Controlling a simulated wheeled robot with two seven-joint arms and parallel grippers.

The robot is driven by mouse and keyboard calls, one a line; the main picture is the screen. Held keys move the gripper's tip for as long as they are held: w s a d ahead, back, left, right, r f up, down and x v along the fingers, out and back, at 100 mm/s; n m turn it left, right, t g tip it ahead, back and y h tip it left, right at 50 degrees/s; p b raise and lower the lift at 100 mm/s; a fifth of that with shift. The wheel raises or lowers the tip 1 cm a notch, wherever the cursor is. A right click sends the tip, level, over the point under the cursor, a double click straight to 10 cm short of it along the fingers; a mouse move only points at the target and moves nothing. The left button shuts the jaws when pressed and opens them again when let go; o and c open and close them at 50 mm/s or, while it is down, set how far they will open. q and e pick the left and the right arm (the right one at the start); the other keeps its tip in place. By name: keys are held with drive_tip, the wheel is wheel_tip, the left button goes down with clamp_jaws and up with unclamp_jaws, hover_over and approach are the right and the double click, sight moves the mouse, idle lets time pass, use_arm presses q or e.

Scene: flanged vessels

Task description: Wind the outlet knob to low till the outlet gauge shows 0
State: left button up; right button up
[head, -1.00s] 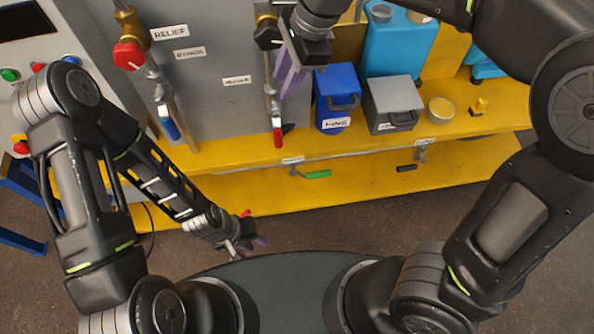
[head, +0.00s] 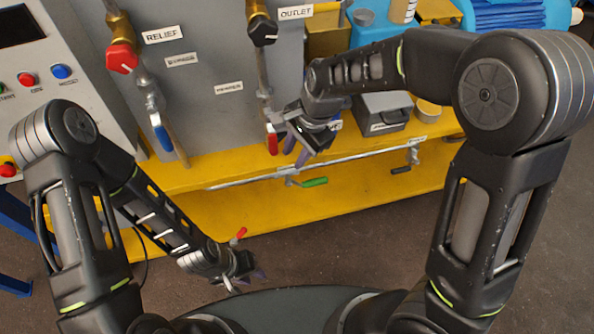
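The outlet knob (head: 262,31) is black and sits on a brass-topped pipe, left of the OUTLET label (head: 296,12). No outlet gauge face is visible. My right gripper (head: 297,151) is below and right of the knob, clear of it, pointing down beside a red-handled lever. Its two purple-grey fingers look apart, with nothing seen between them. My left gripper (head: 245,280) hangs low in front of the yellow bench, away from the knob. Its fingers are small and dark, so their opening is unclear.
A red relief knob (head: 122,57) and a blue-handled lever (head: 162,136) are on the left pipe. The red lever (head: 272,140) is close to my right gripper. A grey box (head: 382,113) stands on the yellow bench (head: 215,172). A green-handled valve (head: 313,182) is along its front.

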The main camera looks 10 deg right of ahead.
drive_tip(key=f, duration=0.1)
drive_tip(key=s+f, duration=0.1)
drive_tip(key=f, duration=0.1)
drive_tip(key=shift+d, duration=0.2)
drive_tip(key=shift+n, duration=0.3)
